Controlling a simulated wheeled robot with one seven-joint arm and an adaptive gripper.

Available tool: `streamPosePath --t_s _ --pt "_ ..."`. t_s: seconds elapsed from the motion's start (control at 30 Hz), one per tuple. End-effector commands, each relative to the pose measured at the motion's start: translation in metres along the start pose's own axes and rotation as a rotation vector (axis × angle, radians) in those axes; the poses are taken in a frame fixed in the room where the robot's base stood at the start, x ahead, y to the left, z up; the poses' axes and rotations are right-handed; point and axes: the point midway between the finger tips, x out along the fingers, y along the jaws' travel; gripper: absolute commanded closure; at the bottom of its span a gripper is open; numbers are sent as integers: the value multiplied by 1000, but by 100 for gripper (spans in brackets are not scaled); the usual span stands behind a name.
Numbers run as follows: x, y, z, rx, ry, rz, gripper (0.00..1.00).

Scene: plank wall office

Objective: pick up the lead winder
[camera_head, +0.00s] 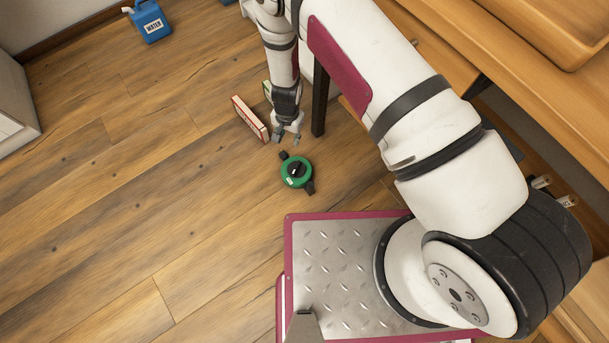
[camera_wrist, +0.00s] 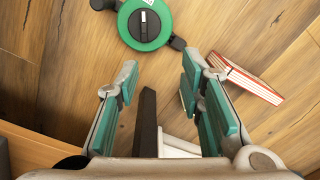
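The lead winder, a round green reel with a black centre knob and black parts sticking out at its edge, lies on the wooden floor in the head view (camera_head: 296,171). It also shows at the top of the wrist view (camera_wrist: 146,27). My gripper (camera_head: 288,138) points down at the floor, a little behind the winder in the head view. In the wrist view my gripper (camera_wrist: 161,75) is open, with its teal-padded fingers apart and nothing between the tips. The winder lies beyond the fingertips, apart from them.
A black table leg (camera_head: 320,100) stands close on the right. A blue water jug (camera_head: 149,22) is far back. The floor at left is clear.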

Motion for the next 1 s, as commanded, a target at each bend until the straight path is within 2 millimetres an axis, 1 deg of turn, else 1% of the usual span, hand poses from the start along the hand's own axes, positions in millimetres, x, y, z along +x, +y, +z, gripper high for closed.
streamPosePath --t_s 0.03,0.1,0.33,0.6,0.73,1.0 --pt "26 6 6 4 0 15 65" --pt "43 12 10 12 3 27 65" --pt "71 17 13 18 6 37 65" --pt "122 20 14 18 5 38 65" --pt "136 20 13 17 5 37 65" --pt "147 21 14 17 5 37 65"
